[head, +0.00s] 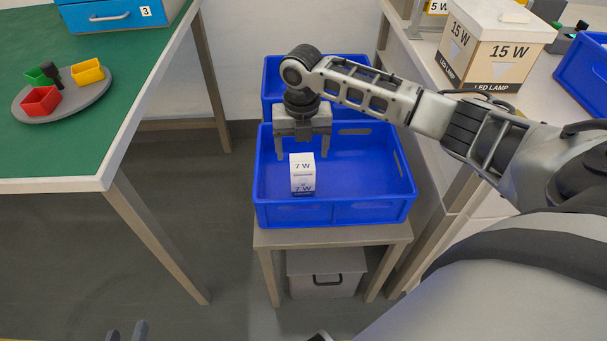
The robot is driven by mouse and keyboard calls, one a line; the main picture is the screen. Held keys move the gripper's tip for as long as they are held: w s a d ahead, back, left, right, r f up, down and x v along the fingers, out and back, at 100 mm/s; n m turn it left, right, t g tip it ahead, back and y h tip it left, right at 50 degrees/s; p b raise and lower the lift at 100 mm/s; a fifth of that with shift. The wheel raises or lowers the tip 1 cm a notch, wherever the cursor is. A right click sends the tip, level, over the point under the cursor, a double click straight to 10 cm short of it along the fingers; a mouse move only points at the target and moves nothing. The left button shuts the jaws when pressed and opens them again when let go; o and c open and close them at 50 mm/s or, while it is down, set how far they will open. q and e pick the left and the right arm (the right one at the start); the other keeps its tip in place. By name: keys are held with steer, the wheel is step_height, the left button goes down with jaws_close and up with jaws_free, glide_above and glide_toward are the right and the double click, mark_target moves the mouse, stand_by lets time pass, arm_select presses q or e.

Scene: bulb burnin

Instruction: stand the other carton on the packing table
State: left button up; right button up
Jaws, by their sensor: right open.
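A small white carton marked 7 W (302,174) stands upright in the near blue crate (335,213), close to its left front. My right gripper (301,152) is open, pointing down over the crate, with its fingers spread to either side of the carton's top in the picture. They do not appear to touch it. My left gripper (126,333) shows only as two dark fingertips at the bottom edge, apart with nothing seen between them. Which surface is the packing table I cannot tell; no second small carton is in view.
Another blue crate (271,80) sits behind. A pale table (425,52) at right holds a 15 W box (489,50) and a blue bin (585,75). Open floor lies at lower left.

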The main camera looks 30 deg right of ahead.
mark_target(302, 162)
steer(key=shift+f, duration=0.9)
step_height(302, 162, down, 5)
steer(key=shift+w+r+b, duration=0.15)
steer(key=shift+r+b, duration=0.05)
steer(key=shift+b, duration=0.55)
steer(key=shift+d+f, duration=0.1)
steer(key=shift+f, duration=0.3)
steer(key=shift+c, duration=0.6)
steer(key=c, duration=1)
arm_select(q)
steer(key=f, duration=0.3)
steer(key=shift+w+d+f+g, duration=0.1)
steer(key=shift+w+d+g, duration=0.15)
steer(key=shift+d+g, duration=0.15)
arm_select(e)
steer(key=shift+c, duration=0.3)
steer(key=shift+r, duration=0.15)
